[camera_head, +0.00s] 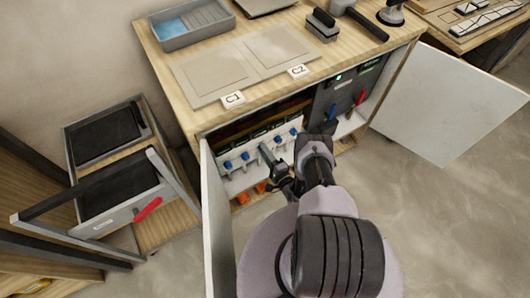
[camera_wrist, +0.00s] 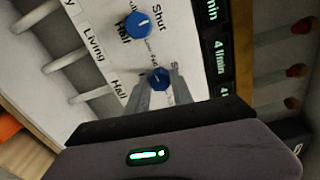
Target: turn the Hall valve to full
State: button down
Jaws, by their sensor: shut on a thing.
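In the wrist view, a blue valve knob (camera_wrist: 158,78) sits between the two fingertips of my gripper (camera_wrist: 159,84), on a white panel (camera_wrist: 98,62). The label "Hall" is printed beside this knob. My gripper is shut on it. The knob's pointer is too small and partly covered to read. A second blue knob (camera_wrist: 138,25), by the label "Living", has a white pointer and the words "Shut" and "Half" around it. In the head view, my gripper (camera_head: 266,152) reaches into the open cabinet at a row of blue knobs (camera_head: 228,164).
The cabinet has open white doors at left (camera_head: 215,220) and right (camera_head: 450,105). A dark panel (camera_head: 340,95) with a blue and a red handle is to the right of the knobs. Displays reading "4 l/min" (camera_wrist: 219,52) line the knob panel. Orange parts (camera_head: 243,198) lie below.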

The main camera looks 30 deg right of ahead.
jog(key=shift+m, duration=0.5)
jog(key=c, duration=1.1)
grip_release()
